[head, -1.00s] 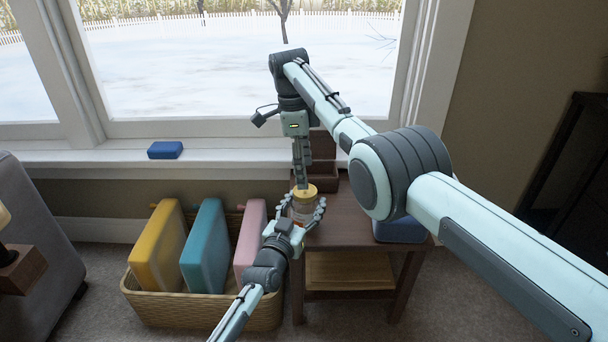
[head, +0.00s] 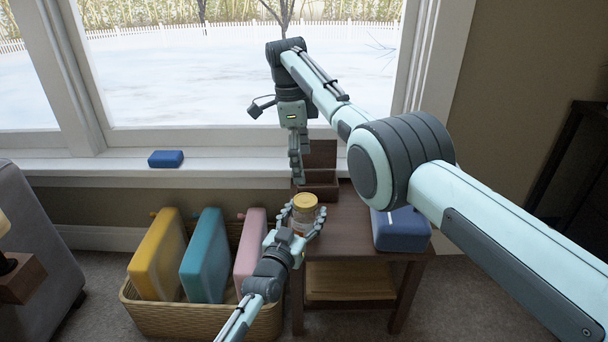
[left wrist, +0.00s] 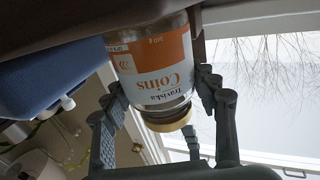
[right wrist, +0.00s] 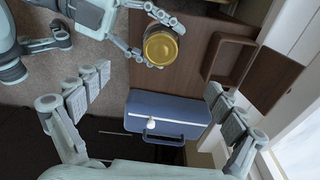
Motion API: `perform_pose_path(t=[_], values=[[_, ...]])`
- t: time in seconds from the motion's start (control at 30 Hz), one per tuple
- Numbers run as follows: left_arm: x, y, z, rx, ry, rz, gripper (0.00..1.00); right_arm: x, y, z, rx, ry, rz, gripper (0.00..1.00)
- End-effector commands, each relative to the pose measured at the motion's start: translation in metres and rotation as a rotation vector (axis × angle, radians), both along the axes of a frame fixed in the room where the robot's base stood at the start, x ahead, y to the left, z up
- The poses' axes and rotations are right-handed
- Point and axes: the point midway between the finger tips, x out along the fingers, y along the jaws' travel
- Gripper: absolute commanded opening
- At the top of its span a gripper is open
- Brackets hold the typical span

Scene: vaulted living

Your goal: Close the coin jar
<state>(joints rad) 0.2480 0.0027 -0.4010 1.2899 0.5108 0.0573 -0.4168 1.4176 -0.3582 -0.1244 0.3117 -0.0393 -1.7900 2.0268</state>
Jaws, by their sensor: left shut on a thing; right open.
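The coin jar (head: 303,215) is a clear jar with an orange and white "Coins" label, standing at the left edge of the small brown side table (head: 345,222). Its yellow lid (head: 305,201) sits on top of it; I cannot tell how tightly. The lid also shows from above in the right wrist view (right wrist: 160,46). My left gripper (head: 302,225) is shut around the jar's body; its fingers flank the label in the left wrist view (left wrist: 165,110). My right gripper (head: 297,168) is open and empty, above and behind the lid, apart from it.
A blue case (head: 401,229) stands on the table's right side. A brown open box (head: 318,180) is at the table's back. A wicker basket (head: 200,314) with yellow, teal and pink cases is left of the table. A blue block (head: 166,158) lies on the windowsill.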

Motion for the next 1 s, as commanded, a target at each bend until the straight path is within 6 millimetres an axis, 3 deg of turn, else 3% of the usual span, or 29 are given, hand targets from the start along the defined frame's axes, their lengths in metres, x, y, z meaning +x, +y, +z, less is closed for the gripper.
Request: perform_pose_path(t=[0.1, 0.23, 0.57, 0.6, 0.8, 1.0], values=[[0.0, 0.0, 0.0, 0.0, 0.001, 0.0, 0.0, 0.0, 0.002, 0.02, -0.001, -0.001, 0.0, 0.96], [0.0, 0.0, -0.001, 0.0, 0.001, 0.0, 0.0, 0.0, 0.004, 0.032, 0.0, 0.0, 0.0, 0.96], [0.0, 0.0, 0.0, 0.0, 0.001, 0.0, 0.0, 0.0, 0.004, 0.036, 0.0, 0.001, 0.0, 0.96], [0.0, 0.0, 0.0, 0.0, 0.001, 0.0, 0.61, 0.0, 0.004, 0.035, 0.0, 0.001, 0.0, 0.96], [0.0, 0.0, 0.0, 0.0, 0.0, 0.0, 0.83, 0.0, 0.004, 0.035, 0.0, 0.001, 0.0, 0.96], [0.0, 0.0, 0.0, 0.0, 0.0, 0.0, 0.83, 0.0, 0.004, 0.035, 0.0, 0.001, 0.0, 0.96]])
